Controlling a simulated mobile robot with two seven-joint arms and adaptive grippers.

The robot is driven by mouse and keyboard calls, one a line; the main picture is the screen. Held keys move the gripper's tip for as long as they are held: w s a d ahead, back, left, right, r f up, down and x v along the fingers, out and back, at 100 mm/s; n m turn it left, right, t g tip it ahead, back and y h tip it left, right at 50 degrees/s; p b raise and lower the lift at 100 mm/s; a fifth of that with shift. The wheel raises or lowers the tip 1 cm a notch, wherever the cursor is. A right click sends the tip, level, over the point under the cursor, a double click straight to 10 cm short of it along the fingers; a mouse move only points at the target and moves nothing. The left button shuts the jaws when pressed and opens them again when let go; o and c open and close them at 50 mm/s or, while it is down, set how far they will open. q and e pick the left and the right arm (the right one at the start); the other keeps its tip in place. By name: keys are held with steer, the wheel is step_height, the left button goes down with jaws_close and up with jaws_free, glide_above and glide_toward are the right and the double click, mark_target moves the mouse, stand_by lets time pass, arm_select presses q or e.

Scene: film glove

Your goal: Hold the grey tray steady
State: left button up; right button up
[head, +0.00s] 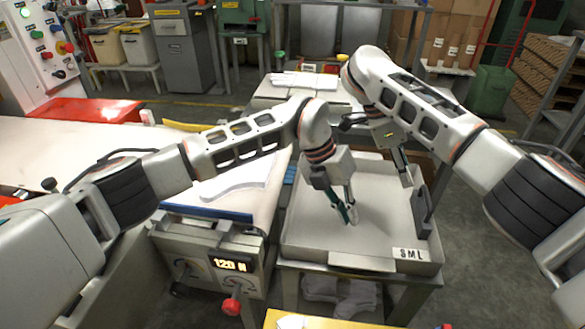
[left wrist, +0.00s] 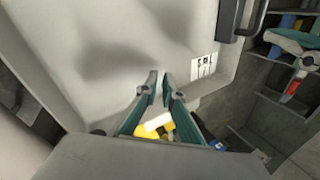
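The grey tray (head: 318,238) is a wide, shallow box on a metal stand, with an "SML" label on its front rim. It fills much of the left wrist view (left wrist: 120,40). A dark handle (head: 422,212) is on its right wall. My left gripper (head: 351,218) points down over the tray's inside, away from the walls. In the left wrist view its fingertips (left wrist: 160,76) are a little apart with nothing between them. My right gripper (head: 406,180) hangs near the tray's back right, behind the handle. Contact and the gap between its fingers are unclear.
A machine with a "120 N" display (head: 230,265) and a red knob stands left of the tray. A white glove-like sheet (head: 240,178) lies on the surface beside it. A yellow surface (head: 315,321) is in front. Shelves and a green bin (head: 492,92) stand at right.

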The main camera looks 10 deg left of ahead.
arm_select(q)
steer(key=w+a, duration=0.1)
steer(key=a, duration=0.1)
steer(key=w+a+r+n+y, duration=0.1)
steer(key=w+a, duration=0.1)
steer(key=a, duration=0.1)
steer(key=w+a+n+y, duration=0.1)
steer(key=a, duration=0.1)
steer(key=shift+w+a+r+t, duration=0.15)
steer(key=shift+w+a+t, duration=0.15)
steer(key=shift+w, duration=0.05)
steer(key=w+a+r+y, duration=0.1)
steer(key=a, duration=0.1)
steer(key=w+a+r+n+y, duration=0.1)
steer(key=a, duration=0.1)
steer(key=w+a+r+n+y, duration=0.1)
steer(key=a, duration=0.1)
steer(key=shift+w+a+t, duration=0.2)
steer(key=shift+a+t, duration=0.1)
steer(key=shift+a, duration=0.05)
step_height(320, 180, down, 7)
steer(key=shift+f, duration=0.1)
jaws_close()
arm_select(e)
steer(key=shift+o, duration=0.2)
